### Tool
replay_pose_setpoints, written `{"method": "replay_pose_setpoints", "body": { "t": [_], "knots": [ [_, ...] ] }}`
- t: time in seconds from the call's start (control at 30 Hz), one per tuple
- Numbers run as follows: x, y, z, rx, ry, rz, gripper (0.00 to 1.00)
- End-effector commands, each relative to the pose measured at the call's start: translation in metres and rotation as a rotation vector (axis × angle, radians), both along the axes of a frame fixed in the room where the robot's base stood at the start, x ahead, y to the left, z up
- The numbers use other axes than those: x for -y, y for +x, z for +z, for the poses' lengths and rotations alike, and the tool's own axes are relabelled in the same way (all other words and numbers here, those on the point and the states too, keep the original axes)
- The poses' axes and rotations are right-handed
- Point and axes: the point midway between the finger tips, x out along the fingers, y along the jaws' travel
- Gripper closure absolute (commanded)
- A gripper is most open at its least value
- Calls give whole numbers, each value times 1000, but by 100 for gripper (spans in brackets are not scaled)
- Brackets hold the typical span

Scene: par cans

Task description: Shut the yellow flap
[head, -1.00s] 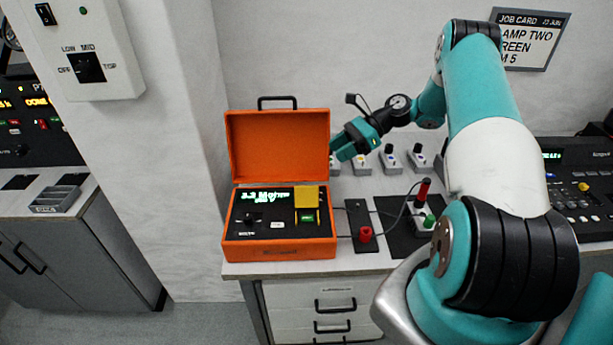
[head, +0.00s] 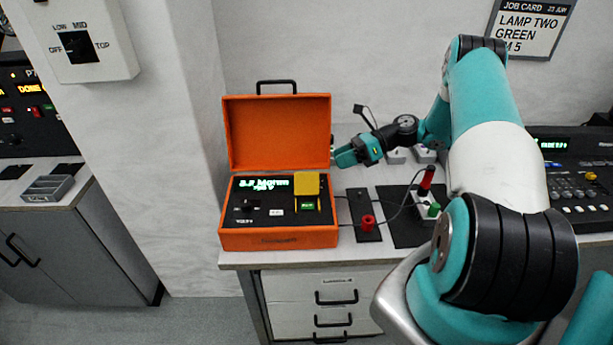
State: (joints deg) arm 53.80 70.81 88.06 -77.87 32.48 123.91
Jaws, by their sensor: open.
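The yellow flap (head: 306,183) stands raised at the right of the black panel inside the orange case (head: 276,238). A green-lit part shows just below the flap. The case lid is open and upright behind the panel. My gripper (head: 340,158) is at the right edge of the case lid, pointing left, above and to the right of the flap. It is apart from the flap and holds nothing that I can see. Its fingertips are small in the picture.
A black plate with a red knob (head: 368,222) is beside the case, with cables. A red-and-green plug block (head: 427,203) stands further right. A mixing desk (head: 580,182) is at the far right. A wall switch box (head: 85,45) is at the upper left.

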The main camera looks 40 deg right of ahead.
Motion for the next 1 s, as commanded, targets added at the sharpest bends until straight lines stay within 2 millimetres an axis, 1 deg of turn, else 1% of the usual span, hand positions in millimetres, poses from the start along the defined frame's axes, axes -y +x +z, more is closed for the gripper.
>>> {"method": "replay_pose_setpoints", "body": {
  "t": [0.03,0.2,0.3,0.43,0.6,0.9,0.93,0.97,1.0],
  "knots": [
    [-11,5,0,-2,3,4,55],
    [-44,20,-14,-2,1,3,55],
    [-60,28,-22,-2,1,3,55],
    [-76,37,-30,0,0,2,55],
    [-87,42,-36,2,-1,0,55],
    [-88,43,-37,1,-1,-1,55],
    [-88,43,-37,1,-1,-1,60],
    [-88,43,-37,1,-1,-1,67],
    [-88,43,-37,1,-1,-1,76]
  ]
}}
